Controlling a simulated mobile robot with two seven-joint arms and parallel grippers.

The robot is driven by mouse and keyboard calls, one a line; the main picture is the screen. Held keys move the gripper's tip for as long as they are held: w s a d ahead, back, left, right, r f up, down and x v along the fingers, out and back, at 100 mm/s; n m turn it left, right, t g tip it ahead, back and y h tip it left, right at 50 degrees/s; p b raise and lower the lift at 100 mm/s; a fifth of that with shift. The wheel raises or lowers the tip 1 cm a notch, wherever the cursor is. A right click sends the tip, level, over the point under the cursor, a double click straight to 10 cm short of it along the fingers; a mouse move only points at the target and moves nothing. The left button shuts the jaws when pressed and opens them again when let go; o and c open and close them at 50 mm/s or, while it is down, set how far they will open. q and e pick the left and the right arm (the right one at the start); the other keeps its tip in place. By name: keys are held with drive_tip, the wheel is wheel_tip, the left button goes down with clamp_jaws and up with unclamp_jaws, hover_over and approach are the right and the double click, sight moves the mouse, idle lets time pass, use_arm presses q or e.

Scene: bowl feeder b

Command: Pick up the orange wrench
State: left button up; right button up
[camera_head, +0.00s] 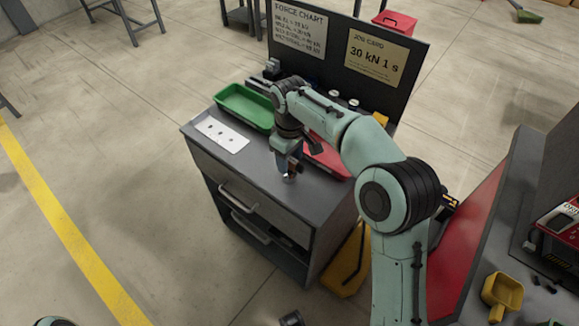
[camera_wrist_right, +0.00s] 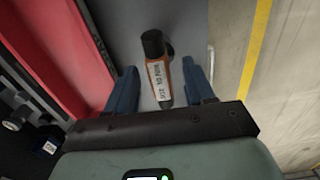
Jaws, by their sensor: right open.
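An orange tool with a black end and a white printed label (camera_wrist_right: 158,80) lies on the grey cabinet top; I take it for the orange wrench. In the right wrist view it lies lengthwise between the two blue fingers of my right gripper (camera_wrist_right: 160,88), with a gap on both sides. In the head view my right gripper (camera_head: 287,164) points down at the front part of the cabinet top. There the tool is mostly hidden by the gripper, with only a small dark and shiny end (camera_head: 289,178) showing. My left gripper does not show.
A red tray (camera_head: 328,160) lies beside the gripper, partly behind my arm. A green tray (camera_head: 243,106) and a white plate with holes (camera_head: 221,135) are on the cabinet top (camera_head: 262,166). A dark board (camera_head: 330,60) rises behind. The cabinet's front edge is close.

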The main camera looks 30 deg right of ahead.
drive_tip(key=shift+f, duration=0.35)
drive_tip(key=shift+f, duration=0.25)
idle(0.4)
clamp_jaws()
